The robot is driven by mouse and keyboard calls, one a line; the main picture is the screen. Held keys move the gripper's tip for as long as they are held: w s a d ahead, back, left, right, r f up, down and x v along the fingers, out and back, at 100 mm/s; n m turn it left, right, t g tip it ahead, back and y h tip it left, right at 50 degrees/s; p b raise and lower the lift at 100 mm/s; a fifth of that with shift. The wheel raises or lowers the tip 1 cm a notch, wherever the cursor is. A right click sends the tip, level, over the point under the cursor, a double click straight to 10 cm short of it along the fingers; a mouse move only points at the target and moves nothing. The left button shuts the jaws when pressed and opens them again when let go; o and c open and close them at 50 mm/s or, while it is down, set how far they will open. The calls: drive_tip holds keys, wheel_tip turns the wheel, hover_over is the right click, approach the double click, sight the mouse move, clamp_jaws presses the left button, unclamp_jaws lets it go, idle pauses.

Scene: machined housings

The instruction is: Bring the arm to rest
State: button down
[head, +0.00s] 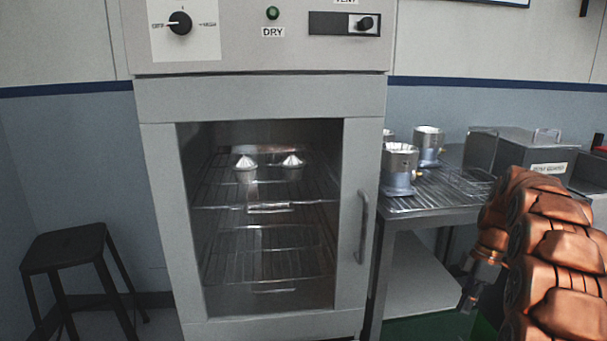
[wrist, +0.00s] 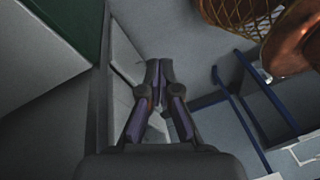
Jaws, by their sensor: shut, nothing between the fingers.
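My arm (head: 550,250) is folded up at the right side of the head view, in copper-coloured segments. My gripper (head: 468,300) hangs low at the arm's left side, in front of the steel table, pointing down. In the wrist view my gripper (wrist: 158,68) has its two dark fingers together at the tips, with nothing between them. It is clear of the oven and holds no part.
A drying oven (head: 260,100) with its glass door shut stands in the middle, two pale cone-topped parts (head: 246,168) on its upper rack. Metal housings (head: 400,168) stand on the steel table (head: 425,205) at right. A dark stool (head: 65,250) is at left.

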drive_tip(key=s+a+r+m+h+p, duration=0.1)
drive_tip(key=s+a+r+m+p, duration=0.6)
drive_tip(key=s+a+r+p, duration=0.7)
drive_tip(key=s+a+r+m+h+p, duration=0.1)
drive_tip(key=s+a+r+m+p, duration=0.2)
drive_tip(key=s, duration=0.7)
drive_tip(key=s+a+r+m+h+p, duration=0.1)
drive_tip(key=s+a+r+m+p, duration=0.2)
drive_tip(key=s, duration=0.8)
wheel_tip(320, 180, up, 4)
drive_tip(key=shift+a+f+m+p, duration=0.1)
drive_tip(key=shift+a+m+p, duration=0.3)
drive_tip(key=shift+a+m, duration=0.75)
drive_tip(key=shift+a, duration=0.1)
